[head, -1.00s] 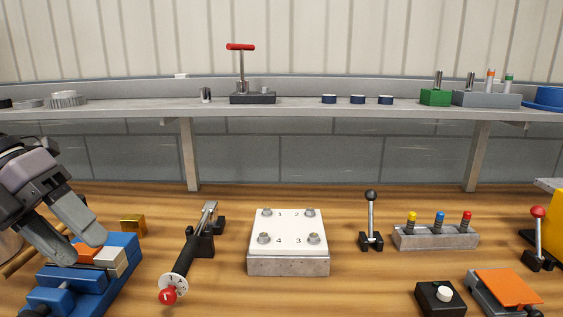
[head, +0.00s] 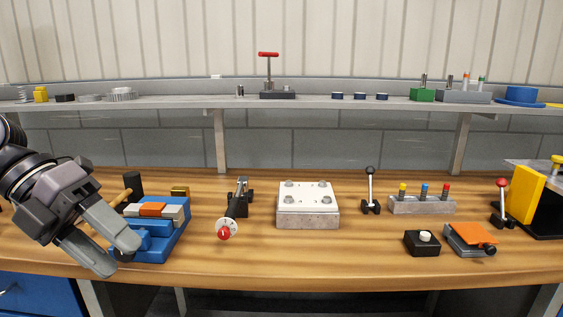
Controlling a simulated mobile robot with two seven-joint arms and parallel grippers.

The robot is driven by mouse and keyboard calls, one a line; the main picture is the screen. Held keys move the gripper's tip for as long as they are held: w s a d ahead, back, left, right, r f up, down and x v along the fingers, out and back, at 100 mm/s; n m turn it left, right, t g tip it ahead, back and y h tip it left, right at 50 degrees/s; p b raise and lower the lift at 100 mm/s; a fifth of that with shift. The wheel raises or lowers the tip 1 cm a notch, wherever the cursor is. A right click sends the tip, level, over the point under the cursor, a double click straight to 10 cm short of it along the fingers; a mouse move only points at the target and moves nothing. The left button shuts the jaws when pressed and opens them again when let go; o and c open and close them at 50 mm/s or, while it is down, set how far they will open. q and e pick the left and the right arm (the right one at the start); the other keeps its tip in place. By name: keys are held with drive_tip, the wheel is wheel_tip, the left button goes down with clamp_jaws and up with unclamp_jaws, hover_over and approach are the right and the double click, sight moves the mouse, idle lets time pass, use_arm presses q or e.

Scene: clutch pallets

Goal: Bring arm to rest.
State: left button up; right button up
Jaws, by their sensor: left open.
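My left gripper (head: 118,250) comes in from the left with its two fingers apart and nothing between them. It hangs over the front left of the workbench (head: 300,258), in front of the blue vise (head: 160,245), and hides part of it. I cannot tell whether the fingers touch the vise. An orange block (head: 153,209) and a pale block (head: 173,213) sit in the vise. My right gripper is not in view.
A mallet (head: 133,187) lies behind the vise. A shelf (head: 330,104) runs behind. The front middle bench is clear.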

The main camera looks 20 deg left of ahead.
use_arm(q)
drive_tip(key=w+d+f+n+t+h+p, duration=0.3)
drive_tip(key=w+d+n+t+h+p, duration=0.1)
drive_tip(key=w+d+n+t+h, duration=0.55)
drive_tip(key=s+a+f+n+t+y+p, duration=0.1)
drive_tip(key=s+f+n+t+y, duration=0.1)
drive_tip(key=f+n+y, duration=0.65)
drive_tip(key=s+a+f+n+t+y+p, duration=0.1)
drive_tip(key=f+n+t+y, duration=0.3)
drive_tip(key=f+n, duration=0.75)
drive_tip(key=s+d+f+n+g+y+p, duration=0.1)
drive_tip(key=s+d+f+n+g+y, duration=0.1)
drive_tip(key=s+f+g, duration=0.4)
drive_tip(key=s+f+y, duration=0.1)
drive_tip(key=s+f, duration=0.3)
drive_tip(key=f, duration=0.2)
drive_tip(key=shift+s+d+f, duration=0.25)
drive_tip(key=shift+d, duration=0.1)
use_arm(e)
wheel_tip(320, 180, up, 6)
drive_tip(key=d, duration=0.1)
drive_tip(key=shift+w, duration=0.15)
use_arm(q)
drive_tip(key=shift+g, duration=0.25)
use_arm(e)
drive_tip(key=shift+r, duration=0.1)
